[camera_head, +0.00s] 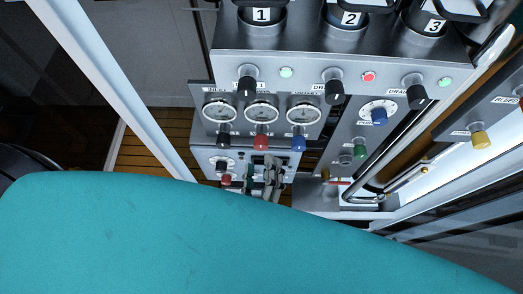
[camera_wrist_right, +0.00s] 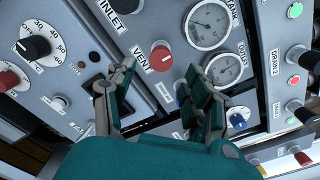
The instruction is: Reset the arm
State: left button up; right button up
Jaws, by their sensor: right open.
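My right gripper (camera_head: 262,168) is in front of the lower part of the control panel (camera_head: 205,153), below the row of gauges, in the head view. In the right wrist view the right gripper (camera_wrist_right: 162,82) has its two fingers apart, with nothing between them. A red knob (camera_wrist_right: 161,57) labelled VENT shows beyond the gap, apart from the fingers as far as I can tell. My teal body fills the bottom of the head view and hides what is below the panel. My left gripper is not in view.
Three round gauges (camera_head: 261,111) sit above coloured knobs. Dark knobs (camera_head: 334,88) and lit buttons (camera_head: 286,72) line the upper shelf, under numbered containers (camera_head: 262,22). A blue knob (camera_head: 379,116) and bent metal pipes (camera_head: 362,187) are to the right. Wooden floor (camera_head: 150,140) shows at left.

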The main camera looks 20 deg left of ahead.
jog(key=shift+v, duration=1.15)
jog(key=s+d+f+n+g+y, duration=0.1)
jog(key=d+f+n+g, duration=0.3)
jog(key=f+n, duration=0.85)
jog(key=s+d+f+n+g, duration=0.1)
jog(key=d+f+n+g, duration=0.3)
jog(key=f, duration=1.6)
jog(key=s+d+f+n+g+h, duration=0.3)
jog(key=s+d+f, duration=0.5)
jog(key=d, duration=0.3)
jog(key=s+d+f+n+g+h, duration=0.3)
jog(key=s+d+f+n+g, duration=0.2)
jog(key=d+f, duration=0.6)
jog(key=s+d+n, duration=0.1)
jog(key=s+n, duration=0.1)
jog(key=s, duration=0.1)
jog(key=shift+f, duration=0.2)
jog(key=shift+s, duration=0.1)
